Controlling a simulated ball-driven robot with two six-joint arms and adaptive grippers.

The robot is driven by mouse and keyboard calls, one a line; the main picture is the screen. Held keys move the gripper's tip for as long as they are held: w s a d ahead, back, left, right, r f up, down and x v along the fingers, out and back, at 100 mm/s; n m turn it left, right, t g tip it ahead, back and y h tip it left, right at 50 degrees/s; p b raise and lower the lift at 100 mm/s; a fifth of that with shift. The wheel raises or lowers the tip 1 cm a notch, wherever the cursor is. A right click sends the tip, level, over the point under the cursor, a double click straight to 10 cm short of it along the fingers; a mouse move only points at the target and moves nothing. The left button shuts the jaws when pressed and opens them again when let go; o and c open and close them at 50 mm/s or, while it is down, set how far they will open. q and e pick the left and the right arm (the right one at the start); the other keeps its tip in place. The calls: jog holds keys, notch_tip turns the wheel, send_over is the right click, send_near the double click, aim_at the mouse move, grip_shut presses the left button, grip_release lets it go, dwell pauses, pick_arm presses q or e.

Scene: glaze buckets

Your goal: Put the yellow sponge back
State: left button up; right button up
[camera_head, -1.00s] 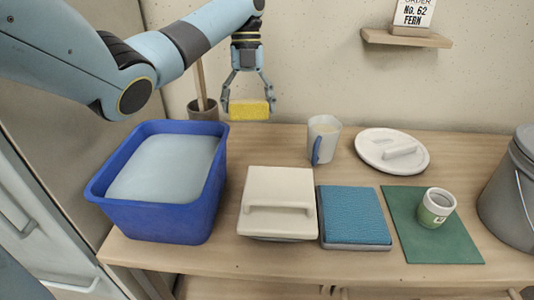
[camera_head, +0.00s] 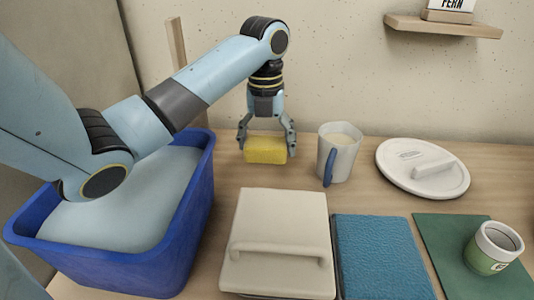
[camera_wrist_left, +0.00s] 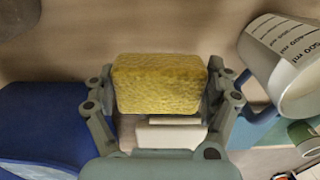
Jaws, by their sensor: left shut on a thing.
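The yellow sponge (camera_head: 265,150) is held between the fingers of my left gripper (camera_head: 266,146) in the head view. It is low over the wooden table near the back wall, left of the measuring jug. I cannot tell if it touches the table. The left wrist view shows the sponge (camera_wrist_left: 160,84) with a finger on each side of it. My right gripper is in neither view.
A blue tub (camera_head: 190,225) with pale liquid stands at left, partly behind my left arm. A jug (camera_head: 338,153), a lidded cream box (camera_head: 278,225), a blue pad (camera_head: 380,255), a white lid (camera_head: 440,184) and a small pot (camera_head: 490,250) on a green mat (camera_head: 450,255) fill the right.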

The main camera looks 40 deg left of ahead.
aim_at(266, 138)
pick_arm(q)
notch_tip(266, 138, down, 6)
jog(key=shift+b, duration=0.75)
jog(key=shift+r, duration=0.1)
jog(key=o, duration=0.8)
jog(key=shift+c, duration=0.2)
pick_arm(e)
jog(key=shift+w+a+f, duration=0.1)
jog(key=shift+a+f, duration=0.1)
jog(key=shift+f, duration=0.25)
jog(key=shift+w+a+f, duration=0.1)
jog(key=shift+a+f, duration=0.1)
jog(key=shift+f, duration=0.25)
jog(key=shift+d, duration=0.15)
pick_arm(q)
notch_tip(266, 138, up, 11)
jog(key=p, duration=0.4)
jog(key=shift+r, duration=0.55)
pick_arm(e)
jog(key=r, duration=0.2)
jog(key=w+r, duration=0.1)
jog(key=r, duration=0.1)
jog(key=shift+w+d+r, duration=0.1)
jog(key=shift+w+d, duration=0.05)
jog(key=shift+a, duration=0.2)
